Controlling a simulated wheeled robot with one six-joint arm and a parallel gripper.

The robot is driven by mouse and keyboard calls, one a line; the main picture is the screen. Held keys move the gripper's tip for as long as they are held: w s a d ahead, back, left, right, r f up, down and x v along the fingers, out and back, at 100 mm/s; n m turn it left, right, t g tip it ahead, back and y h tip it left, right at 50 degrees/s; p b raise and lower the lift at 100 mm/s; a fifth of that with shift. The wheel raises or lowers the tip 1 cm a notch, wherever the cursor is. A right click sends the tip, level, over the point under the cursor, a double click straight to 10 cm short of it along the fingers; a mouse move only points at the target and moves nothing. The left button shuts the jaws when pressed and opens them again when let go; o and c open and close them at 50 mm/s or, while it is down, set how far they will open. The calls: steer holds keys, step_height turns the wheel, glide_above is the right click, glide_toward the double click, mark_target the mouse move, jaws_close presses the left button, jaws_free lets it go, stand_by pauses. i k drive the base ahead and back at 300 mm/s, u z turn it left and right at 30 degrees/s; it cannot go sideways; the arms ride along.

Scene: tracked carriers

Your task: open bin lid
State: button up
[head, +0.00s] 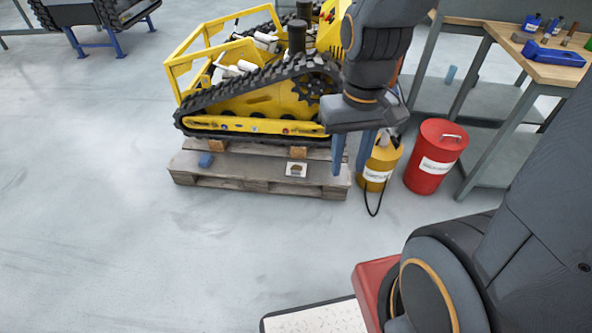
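A red bin (430,172) with a white label stands on the floor right of the pallet. Its round red lid (443,134) lies flat on top, with a pale handle on it, and looks closed. My gripper (350,170) points downward to the left of the bin, in front of the pallet's right end in the picture. Its two blue-grey fingers are apart with nothing seen between them. The gripper is clear of the lid.
A yellow canister (378,168) with a black hose stands between my gripper and the bin. A yellow tracked carrier (262,103) rests on a wooden pallet (225,176). A workbench (548,72) with tools stands right of the bin. The floor at left is clear.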

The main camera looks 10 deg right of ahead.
mark_target(446, 130)
steer(key=z, duration=1.35)
steer(key=k, duration=0.5)
steer(key=z, duration=0.5)
steer(key=i, duration=1.4)
steer(key=u, duration=0.65)
